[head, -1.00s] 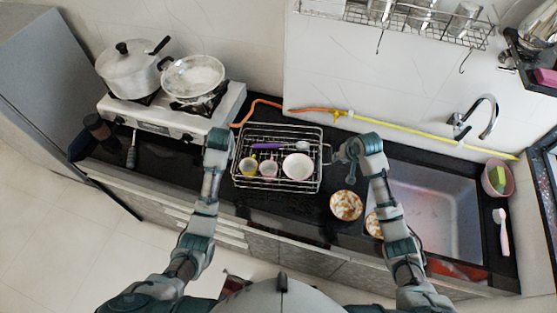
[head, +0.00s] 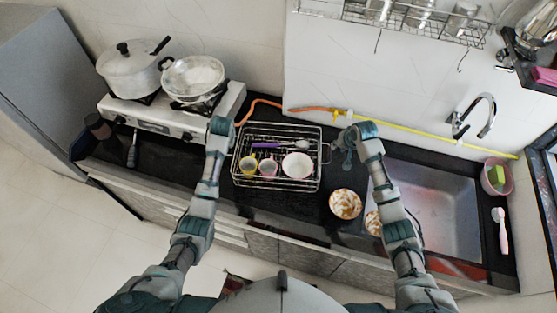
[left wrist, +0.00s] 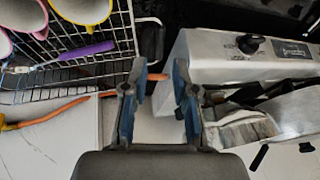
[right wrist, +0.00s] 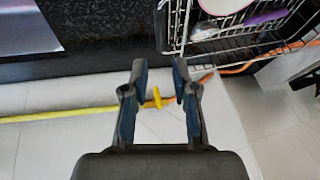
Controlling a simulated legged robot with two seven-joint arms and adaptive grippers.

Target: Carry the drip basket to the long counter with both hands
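The drip basket (head: 319,165) is a wire rack on the dark counter, holding cups, a white bowl and a purple-handled utensil. My left gripper (left wrist: 158,88) is open and empty at the basket's left end; in the left wrist view the dark end handle (left wrist: 151,42) lies just beyond its fingertips. My right gripper (right wrist: 160,84) is open and empty at the right end; in the right wrist view the other handle (right wrist: 164,27) is just past its fingertips. In the head view my right gripper (head: 342,146) shows beside the basket; the left fingers are mostly hidden by the hand.
The stove (head: 170,118) with two pans stands left of the basket. The sink (head: 435,208) is at the right. Two patterned bowls, one of them (head: 345,204) nearer the basket, sit by the sink. An orange and yellow hose (head: 400,126) runs along the wall.

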